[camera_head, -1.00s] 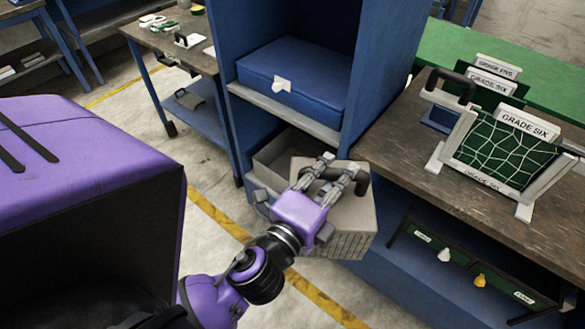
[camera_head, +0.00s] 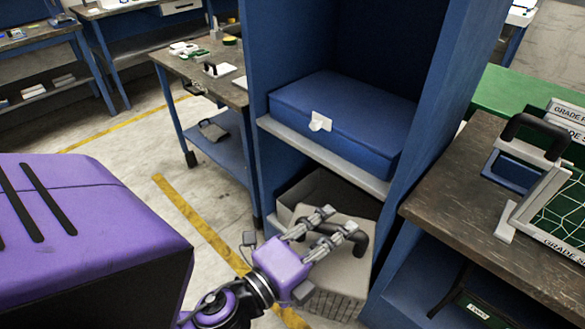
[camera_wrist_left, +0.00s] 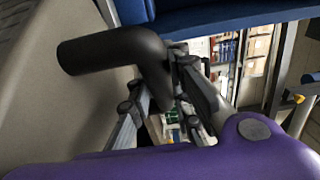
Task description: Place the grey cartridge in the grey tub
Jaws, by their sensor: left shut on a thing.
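The grey cartridge (camera_head: 340,290) is a boxy block with a ribbed lower side and a black handle (camera_head: 357,238) on top. My left gripper (camera_head: 338,222) is shut on that handle. In the left wrist view the fingers (camera_wrist_left: 160,95) close around the bent black handle (camera_wrist_left: 110,52), with the pale cartridge body (camera_wrist_left: 45,115) at the left. The grey tub (camera_head: 286,213) sits in the low bay of the blue cabinet, behind the cartridge. The cartridge hides much of the tub. Whether they touch is unclear. My right gripper is out of view.
The blue cabinet (camera_head: 452,110) rises around the tub, with a grey shelf edge (camera_head: 325,158) above it and a blue case (camera_head: 345,115) on that shelf. A dark-topped bench (camera_head: 450,225) stands at the right. Floor with yellow lines (camera_head: 200,220) is clear at the left.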

